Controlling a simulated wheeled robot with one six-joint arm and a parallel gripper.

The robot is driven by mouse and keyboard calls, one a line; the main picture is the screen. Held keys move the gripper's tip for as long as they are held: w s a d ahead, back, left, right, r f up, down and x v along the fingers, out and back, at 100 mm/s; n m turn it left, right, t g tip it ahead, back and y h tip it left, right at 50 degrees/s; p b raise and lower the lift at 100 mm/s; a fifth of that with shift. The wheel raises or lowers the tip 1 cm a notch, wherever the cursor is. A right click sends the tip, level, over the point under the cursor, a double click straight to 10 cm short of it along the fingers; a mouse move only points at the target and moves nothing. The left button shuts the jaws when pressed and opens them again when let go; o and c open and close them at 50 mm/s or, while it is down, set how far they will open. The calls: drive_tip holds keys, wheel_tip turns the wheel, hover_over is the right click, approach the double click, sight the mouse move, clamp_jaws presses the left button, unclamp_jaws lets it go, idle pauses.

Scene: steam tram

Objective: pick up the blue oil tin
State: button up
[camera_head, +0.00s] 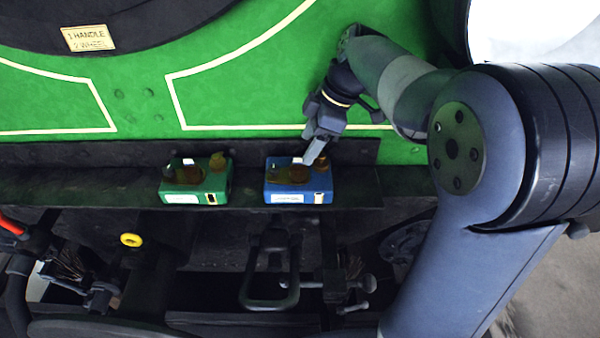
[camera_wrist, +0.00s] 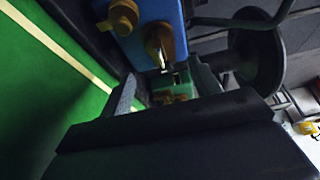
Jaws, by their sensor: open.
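The blue oil tin (camera_head: 298,187) stands on a dark ledge along the green tram side, with brown caps on top and a pale label on its front. My gripper (camera_head: 313,152) is right above its top, with a fingertip close to the caps; I cannot tell whether they touch. In the wrist view the blue oil tin (camera_wrist: 150,30) fills the top middle, its caps facing me. The gripper's dark fingers (camera_wrist: 140,110) show there, open, with nothing seen held between them. My gripper hides part of the tin's top in the head view.
A green tin (camera_head: 195,183) of like shape stands on the same ledge (camera_head: 110,186) to the left, with a gap between them. It also shows in the wrist view (camera_wrist: 176,88). The green panel (camera_head: 240,85) rises behind. Dark rods and a handle (camera_head: 270,275) lie below the ledge.

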sight(294, 163)
drive_tip(key=x, duration=0.8)
drive_tip(key=shift+a+r, duration=0.15)
drive_tip(key=shift+a, duration=0.05)
clamp_jaws()
idle(0.4)
